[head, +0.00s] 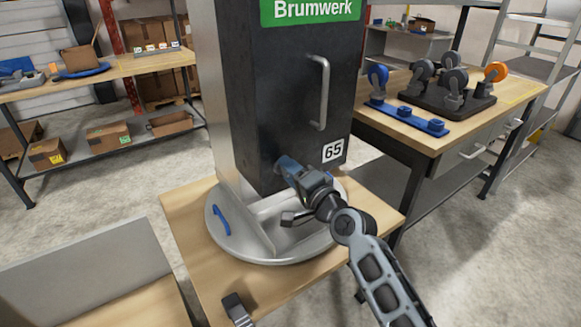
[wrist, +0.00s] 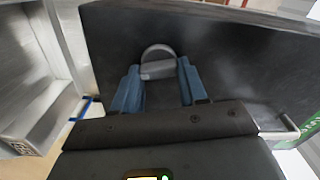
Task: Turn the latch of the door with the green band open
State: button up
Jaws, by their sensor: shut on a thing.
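The dark door (head: 290,95) of a tall grey dispenser carries a green band (head: 310,10) reading "Brumwerk" at its top. The band also shows at the right edge of the wrist view (wrist: 311,122). My gripper (head: 288,164) is at the door's lower left, its blue fingers against the door face. In the wrist view the latch (wrist: 158,68), a grey round piece with a bar across it, sits between the two fingers, which are shut on the bar. In the head view my fingers hide the latch. The door looks closed.
A round grey tray (head: 285,257) with a blue piece (head: 221,219) lies under the dispenser. A workbench with caster wheels (head: 455,82) stands right.

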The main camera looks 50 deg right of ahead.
jog(key=shift+m+p, duration=0.5)
jog(key=shift+m, duration=1)
jog(key=o, duration=1.1)
jog(key=shift+c, duration=0.2)
jog(key=shift+f, duration=0.1)
jog(key=b+v, duration=0.1)
jog(key=v, duration=0.6)
jog(key=shift+s, duration=0.4)
jog(key=shift+a, duration=0.1)
